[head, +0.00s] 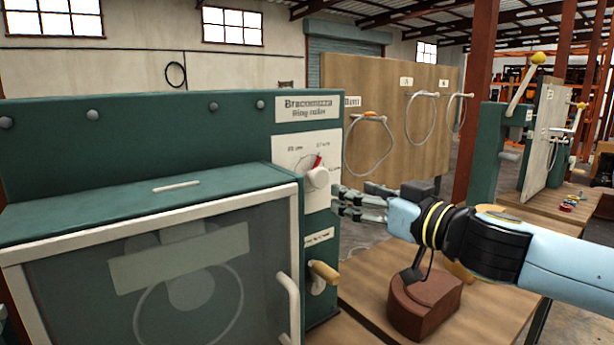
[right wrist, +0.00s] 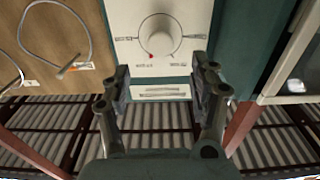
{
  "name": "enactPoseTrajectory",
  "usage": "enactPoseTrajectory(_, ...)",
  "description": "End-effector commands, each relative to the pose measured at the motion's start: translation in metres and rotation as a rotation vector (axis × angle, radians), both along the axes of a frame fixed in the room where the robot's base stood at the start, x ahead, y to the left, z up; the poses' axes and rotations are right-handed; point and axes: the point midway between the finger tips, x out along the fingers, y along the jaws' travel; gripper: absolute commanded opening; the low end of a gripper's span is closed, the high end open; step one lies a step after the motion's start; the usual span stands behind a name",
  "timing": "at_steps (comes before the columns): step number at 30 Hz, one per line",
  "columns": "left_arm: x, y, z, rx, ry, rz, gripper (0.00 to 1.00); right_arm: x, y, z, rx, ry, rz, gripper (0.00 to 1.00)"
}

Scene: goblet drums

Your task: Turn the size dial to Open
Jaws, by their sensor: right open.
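The size dial (head: 318,177) is a white round knob on a white plate on the green ring-roller machine. The small labels are too blurred to read surely. My right gripper (head: 340,202) is just right of the dial, apart from it. Its fingers (right wrist: 160,84) are spread and empty, with the knob beyond their tips.
A clear-fronted door (head: 160,275) with a pale handle fills the lower left. A wooden-handled lever (head: 324,272) sits below the dial. A brown block (head: 425,305) stands on the bench under my right arm. Rings hang on a wooden board (head: 390,100) behind.

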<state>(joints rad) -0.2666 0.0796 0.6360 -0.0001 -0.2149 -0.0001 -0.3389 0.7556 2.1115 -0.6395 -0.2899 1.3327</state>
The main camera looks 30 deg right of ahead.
Motion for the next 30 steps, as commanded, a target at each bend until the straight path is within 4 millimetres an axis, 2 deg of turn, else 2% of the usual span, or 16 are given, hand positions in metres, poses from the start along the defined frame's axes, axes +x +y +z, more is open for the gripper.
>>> enactPoseTrajectory(3, -0.032, 0.0, 0.0, 0.0, 0.047, 0.001, 0.4, 0.006, 0.0, 0.001, 0.003, 0.001, -0.003, 0.62)
enactPoseTrajectory(6, -0.054, 0.001, 0.002, 0.001, 0.08, 0.003, 0.4, 0.014, 0.0, 0.001, 0.006, 0.001, -0.006, 0.62)
enactPoseTrajectory(9, -0.064, 0.001, 0.006, 0.001, 0.093, 0.003, 0.4, 0.025, 0.002, 0.003, 0.008, -0.003, -0.003, 0.62)
enactPoseTrajectory(13, -0.057, 0.001, 0.003, 0.001, 0.082, 0.002, 0.4, 0.04, 0.002, 0.0, 0.008, -0.002, -0.005, 0.62)
enactPoseTrajectory(18, -0.028, 0.0, 0.001, 0.0, 0.039, 0.001, 0.4, 0.061, 0.004, 0.0, 0.008, -0.004, -0.004, 0.62)
enactPoseTrajectory(20, -0.022, 0.0, -0.002, 0.0, 0.03, 0.0, 0.4, 0.069, 0.005, -0.001, 0.008, -0.004, -0.005, 0.62)
enactPoseTrajectory(23, -0.022, 0.0, -0.005, 0.0, 0.031, 0.0, 0.4, 0.081, 0.007, -0.001, 0.007, -0.003, -0.002, 0.62)
enactPoseTrajectory(30, -0.039, 0.0, -0.011, 0.001, 0.056, 0.001, 0.4, 0.104, 0.008, -0.001, 0.005, -0.002, -0.002, 0.62)
